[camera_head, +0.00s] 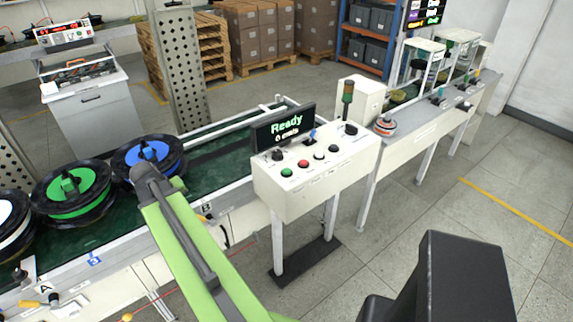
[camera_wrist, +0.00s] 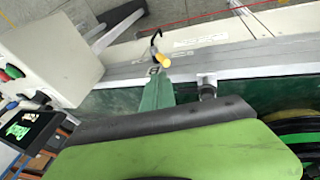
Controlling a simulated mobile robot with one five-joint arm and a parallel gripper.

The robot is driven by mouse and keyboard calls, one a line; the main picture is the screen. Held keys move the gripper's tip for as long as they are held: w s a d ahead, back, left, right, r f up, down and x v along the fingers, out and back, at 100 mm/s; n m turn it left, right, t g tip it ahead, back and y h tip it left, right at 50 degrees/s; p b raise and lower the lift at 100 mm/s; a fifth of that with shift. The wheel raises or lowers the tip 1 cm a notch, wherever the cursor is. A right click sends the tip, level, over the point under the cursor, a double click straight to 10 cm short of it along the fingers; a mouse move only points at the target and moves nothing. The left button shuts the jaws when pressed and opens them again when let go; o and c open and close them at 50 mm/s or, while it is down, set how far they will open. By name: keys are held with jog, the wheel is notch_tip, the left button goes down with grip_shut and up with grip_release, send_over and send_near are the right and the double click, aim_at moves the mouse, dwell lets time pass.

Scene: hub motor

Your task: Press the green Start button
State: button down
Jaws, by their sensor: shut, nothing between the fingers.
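The green Start button (camera_head: 286,173) is at the left front corner of the white console's (camera_head: 315,190) sloping top in the head view. A red, a white and a black button run to its right. The screen behind them reads "Ready". My gripper (camera_wrist: 158,92) shows as a narrow green tip in the wrist view, shut and empty, over the conveyor side by label B. It is apart from the console. My green arm covers the gripper in the head view.
Blue (camera_head: 148,157) and green (camera_head: 75,190) spools stand on the conveyor at left, beside my arm. A signal light (camera_head: 347,100) rises at the console's back. A workbench (camera_head: 425,125) stands right of the console. Open floor lies in front of the console.

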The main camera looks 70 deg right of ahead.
jog(key=s+d+r+m+g+h+p, duration=0.1)
jog(key=s+d+r+m+p, duration=0.15)
jog(key=s+d, duration=0.4)
jog(key=s+d+r+m+h+p, duration=0.1)
jog(key=s+d+r, duration=0.3)
jog(key=d, duration=0.5)
notch_tip(320, 180, up, 6)
jog(key=m+g+h+p, duration=0.2)
jog(key=m+g+p, duration=0.1)
send_over(285, 172)
jog(key=shift+w+d+n, duration=0.15)
jog(key=shift+n, duration=0.1)
jog(key=shift+f, duration=0.15)
notch_tip(285, 172, down, 9)
jog(key=b, duration=0.9)
jog(key=shift+r, duration=0.2)
jog(key=shift+f+b, duration=0.45)
jog(key=shift+b, duration=0.05)
